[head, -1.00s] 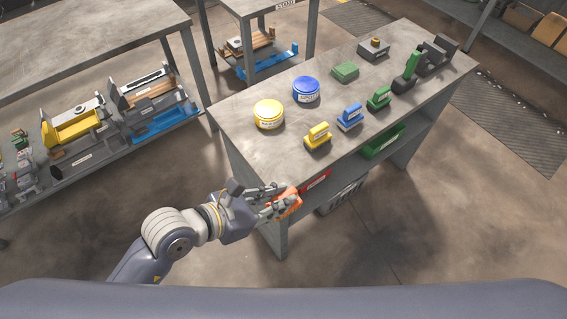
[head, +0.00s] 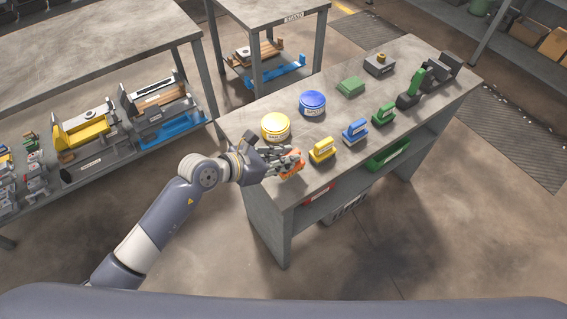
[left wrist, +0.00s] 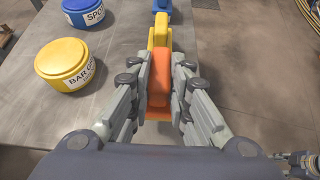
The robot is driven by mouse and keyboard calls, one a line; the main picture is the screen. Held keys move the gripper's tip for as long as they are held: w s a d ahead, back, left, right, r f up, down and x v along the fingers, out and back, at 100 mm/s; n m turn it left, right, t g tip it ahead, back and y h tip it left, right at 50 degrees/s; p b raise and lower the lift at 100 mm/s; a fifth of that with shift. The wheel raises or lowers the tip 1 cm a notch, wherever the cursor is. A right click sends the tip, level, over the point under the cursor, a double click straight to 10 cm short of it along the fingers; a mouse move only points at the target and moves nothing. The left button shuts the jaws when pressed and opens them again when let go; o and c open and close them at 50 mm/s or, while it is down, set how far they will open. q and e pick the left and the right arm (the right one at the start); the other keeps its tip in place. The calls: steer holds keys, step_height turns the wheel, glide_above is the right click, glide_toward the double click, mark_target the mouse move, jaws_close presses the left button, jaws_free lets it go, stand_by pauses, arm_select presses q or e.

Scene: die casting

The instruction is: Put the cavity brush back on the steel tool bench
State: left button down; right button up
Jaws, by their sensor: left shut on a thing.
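My left gripper (head: 288,162) is shut on an orange brush (head: 292,170), which I take to be the cavity brush. It is over the near left part of the steel tool bench (head: 290,192). In the left wrist view the orange brush (left wrist: 182,92) sits between the fingers, in line with a yellow brush (left wrist: 160,38). The fingers hide its lower part, and I cannot tell whether it touches the bench top. In the head view the yellow brush (head: 321,150) stands just right of it. My right gripper is not in the head view.
A blue brush (head: 355,131) and a green brush (head: 384,113) continue the row. Behind stand a yellow tin (head: 275,127) and a blue tin (head: 312,103). A green block (head: 350,87) and dark tools (head: 430,75) are farther back. Bare bench top lies between tins and brushes.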

arm_select(q)
step_height(320, 180, down, 4)
steer(key=shift+w+r, duration=0.1)
steer(key=shift+r, duration=0.15)
steer(key=c, duration=1.5)
jaws_free()
steer(key=shift+b+v, duration=0.6)
steer(key=shift+v, duration=5.4)
